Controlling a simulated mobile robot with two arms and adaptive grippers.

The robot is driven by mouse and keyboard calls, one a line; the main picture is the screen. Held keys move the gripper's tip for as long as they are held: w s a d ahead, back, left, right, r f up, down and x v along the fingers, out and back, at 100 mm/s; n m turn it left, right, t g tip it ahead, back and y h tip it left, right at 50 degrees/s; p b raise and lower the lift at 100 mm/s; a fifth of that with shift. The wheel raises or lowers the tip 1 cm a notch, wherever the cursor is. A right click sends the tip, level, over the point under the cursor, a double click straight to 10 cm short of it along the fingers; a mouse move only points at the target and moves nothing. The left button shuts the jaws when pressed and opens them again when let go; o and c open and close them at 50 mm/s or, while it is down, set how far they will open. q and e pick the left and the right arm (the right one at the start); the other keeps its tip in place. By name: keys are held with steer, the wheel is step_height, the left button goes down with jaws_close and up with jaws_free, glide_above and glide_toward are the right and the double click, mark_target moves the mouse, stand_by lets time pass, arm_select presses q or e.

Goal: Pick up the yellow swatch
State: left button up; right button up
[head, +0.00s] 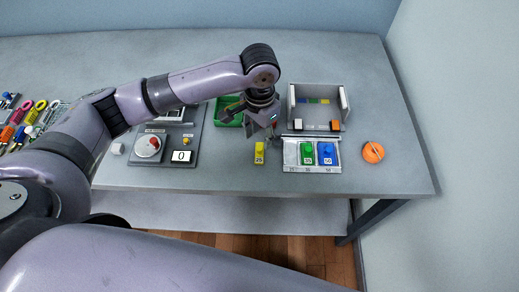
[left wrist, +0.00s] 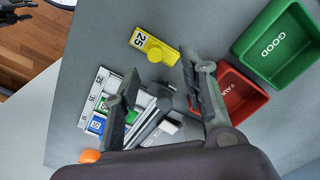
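The yellow swatch (head: 259,153), a small block with a knob and a white "25" label, lies on the grey table just left of the swatch rack (head: 290,167). In the left wrist view the yellow swatch (left wrist: 143,41) lies flat beyond my fingertips. My left gripper (head: 262,131) hangs above and slightly behind it, pointing down. In the left wrist view its two fingers (left wrist: 160,72) are spread apart, with nothing between them gripped. A dark part (left wrist: 16,12) in that view's top left corner may be my right gripper; its fingers are not clear.
The rack holds a green swatch (head: 307,152) and a blue swatch (head: 326,153). An orange ball-like object (head: 373,152) sits right of it. Green GOOD (left wrist: 275,45) and red (left wrist: 243,92) bins stand close by. A dial panel (head: 150,148) is at left. Bare table lies around the yellow swatch.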

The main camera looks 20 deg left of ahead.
mark_target(259, 148)
arm_select(q)
steer(key=f, duration=0.2)
steer(key=f+p, duration=0.1)
steer(key=shift+s+f, duration=0.35)
steer(key=shift+s, duration=0.05)
steer(key=shift+d+f, duration=0.1)
steer(key=shift+f, duration=0.5)
steer(key=shift+c, duration=0.4)
jaws_close()
